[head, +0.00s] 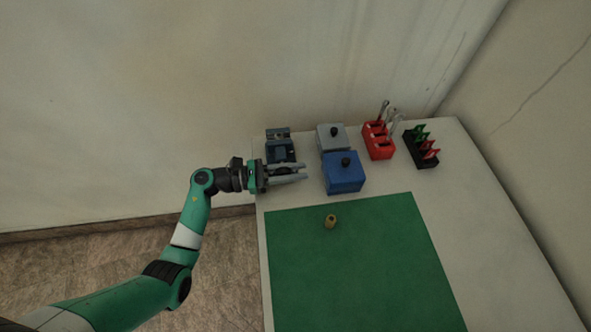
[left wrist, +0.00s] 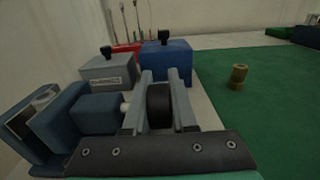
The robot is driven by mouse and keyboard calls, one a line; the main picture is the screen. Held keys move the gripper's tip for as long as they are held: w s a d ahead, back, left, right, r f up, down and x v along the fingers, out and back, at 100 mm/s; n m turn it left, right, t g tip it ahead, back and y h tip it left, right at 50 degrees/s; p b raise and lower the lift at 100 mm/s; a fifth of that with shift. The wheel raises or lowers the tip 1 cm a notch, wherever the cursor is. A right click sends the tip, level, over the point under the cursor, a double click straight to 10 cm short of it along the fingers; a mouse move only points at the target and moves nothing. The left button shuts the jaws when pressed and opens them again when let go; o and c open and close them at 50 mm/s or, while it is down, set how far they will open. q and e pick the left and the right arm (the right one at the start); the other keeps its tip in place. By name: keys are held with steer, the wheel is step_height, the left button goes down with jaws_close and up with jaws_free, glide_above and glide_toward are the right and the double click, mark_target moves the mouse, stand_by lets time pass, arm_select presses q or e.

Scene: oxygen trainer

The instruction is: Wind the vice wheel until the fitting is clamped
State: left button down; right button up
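The blue-grey vice (head: 279,147) stands at the table's back left corner; it also shows at the left of the left wrist view (left wrist: 98,113). Its dark wheel (left wrist: 159,105) sits on a pale shaft, between the two fingers of my left gripper (head: 289,173). The fingers are apart, one on each side of the wheel. I see no clear gap, but cannot tell whether they press on it. A small brass fitting (head: 330,221) stands upright on the green mat, apart from the vice. What lies between the vice jaws is unclear. My right gripper is out of view.
A grey box (head: 331,132) and a blue box (head: 343,176), both with black knobs, stand right of the vice. A red rack (head: 378,145) with tools and a black rack (head: 421,152) stand further right. The green mat (head: 365,275) is mostly clear. Walls close off the back and right.

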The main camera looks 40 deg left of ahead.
arm_select(q)
steer(key=g+y+p, duration=0.1)
steer(key=g+p, duration=0.1)
steer(key=p, duration=0.3)
steer(key=shift+y+p, duration=0.3)
steer(key=shift+p, duration=0.05)
steer(key=shift+f+g+p, duration=0.15)
steer(key=shift+g+p, duration=0.15)
steer(key=shift+g, duration=0.1)
steer(key=shift+f+y, duration=0.25)
steer(key=shift+y, duration=0.05)
steer(key=shift+f, duration=0.1)
steer(key=c, duration=1)
jaws_free()
